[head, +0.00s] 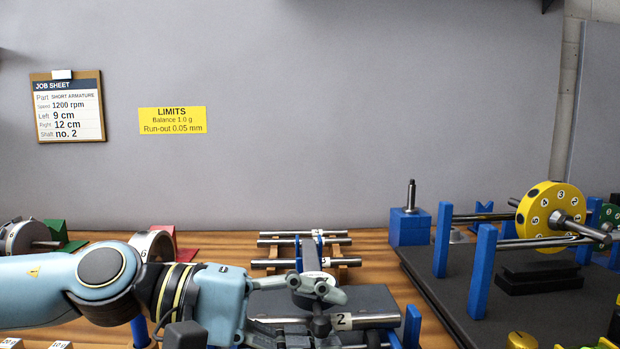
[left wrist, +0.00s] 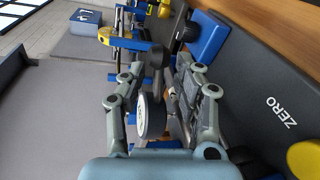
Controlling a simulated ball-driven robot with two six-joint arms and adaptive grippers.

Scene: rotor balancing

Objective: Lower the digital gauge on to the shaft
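A steel shaft (head: 362,321) with a "2" tag lies level at the front middle, by a blue upright (head: 412,326). My left gripper (head: 314,288) is above the shaft's left part and hides some of it. In the left wrist view its two fingers (left wrist: 158,68) stand apart. Between them is a round, white-faced part (left wrist: 150,115), seen edge-on, which looks like the digital gauge. Its display cannot be read. In the head view a blue arm (head: 309,258) rises behind the gripper. I cannot tell whether the fingers touch anything, or whether the gauge touches the shaft. My right gripper is out of view.
Several spare rods (head: 283,242) lie on a wooden rack behind. At the right, a yellow numbered wheel (head: 548,218) sits on rails between blue posts (head: 482,270). A blue block with a pin (head: 410,225) stands behind. A red bracket (head: 165,240) is behind my left arm.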

